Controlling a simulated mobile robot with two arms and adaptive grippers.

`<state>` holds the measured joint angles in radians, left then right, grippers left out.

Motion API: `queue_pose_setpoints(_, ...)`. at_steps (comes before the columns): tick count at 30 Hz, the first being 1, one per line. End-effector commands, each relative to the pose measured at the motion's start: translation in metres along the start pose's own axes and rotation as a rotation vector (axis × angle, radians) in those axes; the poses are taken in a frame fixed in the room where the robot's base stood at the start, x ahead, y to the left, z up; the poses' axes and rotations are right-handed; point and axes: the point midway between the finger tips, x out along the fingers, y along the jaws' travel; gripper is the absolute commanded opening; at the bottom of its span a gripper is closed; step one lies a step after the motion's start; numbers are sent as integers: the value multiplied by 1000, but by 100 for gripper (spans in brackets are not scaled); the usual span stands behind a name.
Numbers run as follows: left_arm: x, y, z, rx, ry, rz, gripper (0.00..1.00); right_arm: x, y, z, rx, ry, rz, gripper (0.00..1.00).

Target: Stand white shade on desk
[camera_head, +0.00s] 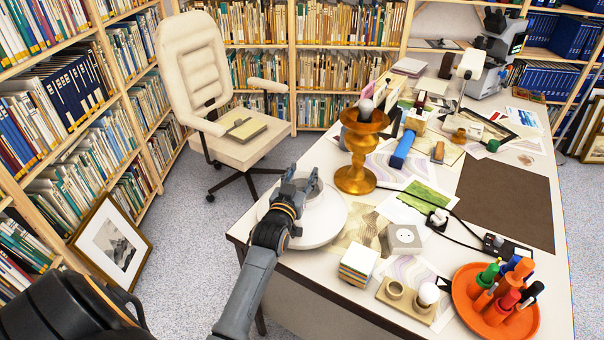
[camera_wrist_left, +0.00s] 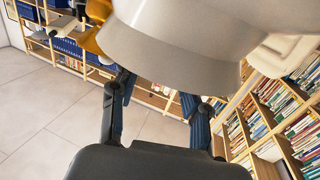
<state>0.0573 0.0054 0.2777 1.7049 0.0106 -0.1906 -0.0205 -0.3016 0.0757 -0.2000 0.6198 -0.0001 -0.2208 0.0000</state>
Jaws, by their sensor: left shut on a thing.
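The white shade (camera_head: 325,222) is a wide round piece at the desk's left edge. My left gripper (camera_head: 297,187) is shut on its near left side, and its fingers hide part of it. In the left wrist view the shade (camera_wrist_left: 190,55) fills the top, between and beyond the fingers (camera_wrist_left: 160,95). I cannot tell whether its lower rim touches the desk (camera_head: 330,268) or hangs just above it. My right gripper is not in view.
A golden turned lamp base (camera_head: 356,178) with a bulb (camera_head: 366,107) stands just behind the shade. A paper cube (camera_head: 358,265), a socket block (camera_head: 403,238) and an orange tray (camera_head: 468,318) of markers lie to the right. A cream chair (camera_head: 240,150) stands behind left.

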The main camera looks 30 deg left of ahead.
Motion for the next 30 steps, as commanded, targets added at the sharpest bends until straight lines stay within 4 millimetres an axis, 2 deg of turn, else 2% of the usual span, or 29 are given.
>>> queue_pose_setpoints(6,0,0,2,0,6,0,0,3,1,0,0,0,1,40)
queue_pose_setpoints(7,0,0,2,0,6,0,48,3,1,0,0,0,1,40)
queue_pose_setpoints(9,0,0,2,0,6,0,62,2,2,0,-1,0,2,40)
queue_pose_setpoints(11,0,0,2,0,5,0,72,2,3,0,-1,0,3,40)
queue_pose_setpoints(23,-6,0,6,0,-3,0,72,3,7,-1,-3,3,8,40)
queue_pose_setpoints(26,-20,0,6,0,-3,0,72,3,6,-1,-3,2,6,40)
queue_pose_setpoints(30,-50,0,6,1,-3,0,72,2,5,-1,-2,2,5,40)
